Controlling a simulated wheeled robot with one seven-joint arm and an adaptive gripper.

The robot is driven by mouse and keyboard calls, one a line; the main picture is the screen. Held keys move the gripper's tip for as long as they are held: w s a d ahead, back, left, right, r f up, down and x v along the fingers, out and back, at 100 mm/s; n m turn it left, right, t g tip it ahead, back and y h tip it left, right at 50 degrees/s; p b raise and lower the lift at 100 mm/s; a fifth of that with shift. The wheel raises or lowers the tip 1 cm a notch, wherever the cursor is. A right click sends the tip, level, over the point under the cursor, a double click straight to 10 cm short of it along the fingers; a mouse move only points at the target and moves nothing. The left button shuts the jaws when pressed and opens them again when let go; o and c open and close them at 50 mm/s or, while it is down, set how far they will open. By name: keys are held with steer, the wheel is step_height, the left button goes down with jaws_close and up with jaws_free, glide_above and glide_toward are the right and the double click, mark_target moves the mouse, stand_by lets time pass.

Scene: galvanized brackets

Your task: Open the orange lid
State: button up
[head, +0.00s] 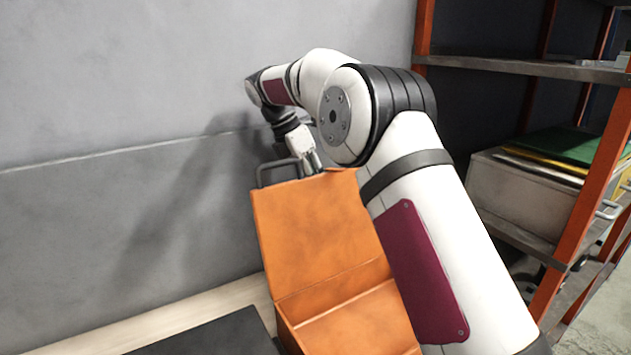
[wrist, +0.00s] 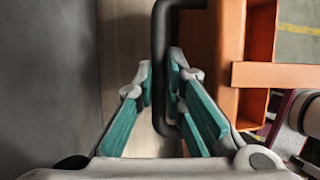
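The orange lid (head: 315,235) stands raised, roughly upright, on an orange box (head: 350,325). A dark handle (head: 275,172) sticks out at the lid's upper left edge. The lid's orange face (wrist: 225,50) is just right of the fingers. My arm hides the lid's right side.
A grey wall (head: 120,130) stands close behind the lid and gripper. A dark flat panel (head: 215,338) lies on the pale surface left of the box. An orange-framed shelf rack (head: 585,170) holding a grey bin (head: 520,195) stands at the right.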

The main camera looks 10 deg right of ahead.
steer(key=o, duration=0.4)
steer(key=shift+f, duration=0.35)
steer(key=shift+r, duration=0.2)
steer(key=v, duration=0.7)
steer(key=shift+w+r, duration=0.1)
steer(key=shift+r, duration=0.1)
